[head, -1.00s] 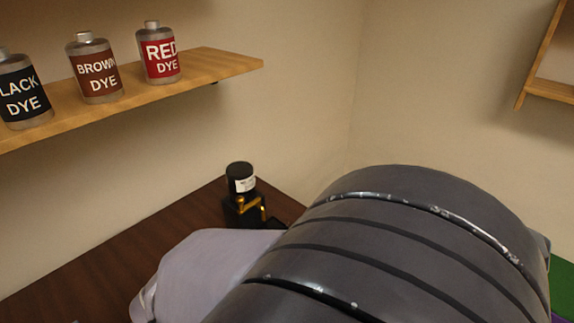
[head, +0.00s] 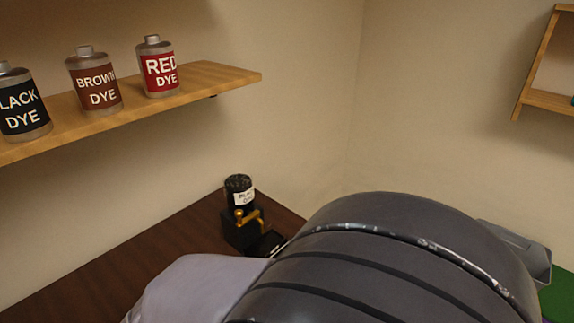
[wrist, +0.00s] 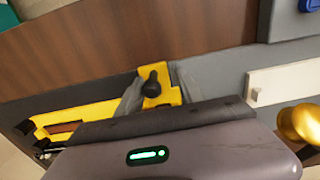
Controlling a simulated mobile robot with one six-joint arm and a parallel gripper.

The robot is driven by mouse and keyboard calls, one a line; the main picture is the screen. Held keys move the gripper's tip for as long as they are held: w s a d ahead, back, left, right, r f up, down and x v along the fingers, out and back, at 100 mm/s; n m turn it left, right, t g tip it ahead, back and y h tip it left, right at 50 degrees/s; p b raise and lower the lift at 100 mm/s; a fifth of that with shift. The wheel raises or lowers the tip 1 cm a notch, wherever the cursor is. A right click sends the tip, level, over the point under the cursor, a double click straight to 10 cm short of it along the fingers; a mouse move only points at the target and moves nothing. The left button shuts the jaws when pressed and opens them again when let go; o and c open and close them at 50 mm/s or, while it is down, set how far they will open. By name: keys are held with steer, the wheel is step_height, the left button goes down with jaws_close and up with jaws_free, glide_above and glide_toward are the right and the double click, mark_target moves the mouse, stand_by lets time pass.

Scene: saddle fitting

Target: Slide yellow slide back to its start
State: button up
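The yellow slide (wrist: 171,96) shows in the middle of the wrist view, with a black round knob (wrist: 152,83) standing on it. A longer yellow strip (wrist: 90,116) runs to its left along a dark channel. My gripper (wrist: 158,96) has one grey finger on each side of the slide's yellow end. The fingers are apart, and neither visibly touches the knob. Whether they touch the yellow edges cannot be told. My wrist housing covers the near part. In the head view neither the slide nor the gripper shows; my large grey arm link blocks the lower right.
In the wrist view a pale plate (wrist: 283,83) and a brass ball (wrist: 301,123) lie at the right. In the head view a black dispenser with a brass lever (head: 247,216) stands on the brown table (head: 165,250). Dye bottles (head: 160,70) stand on a wall shelf (head: 215,76).

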stand_by(0.4)
step_height(320, 180, up, 6)
steer(key=p, duration=0.5)
steer(key=shift+r, duration=0.1)
steer(key=w+d+r+m+t+y+b, duration=0.1)
steer(key=w+d+r+m, duration=0.3)
steer(key=d+r, duration=0.3)
steer(key=w+d+r+m+t+y+b, duration=0.15)
steer(key=w+d+r+m, duration=0.3)
steer(key=d, duration=0.55)
steer(key=s+d+r+m+t, duration=0.3)
steer(key=d+m, duration=0.3)
steer(key=d, duration=0.3)
steer(key=shift+s+d+r, duration=0.2)
steer(key=shift+s+r, duration=0.15)
steer(key=shift+s, duration=0.4)
steer(key=shift+h, duration=0.25)
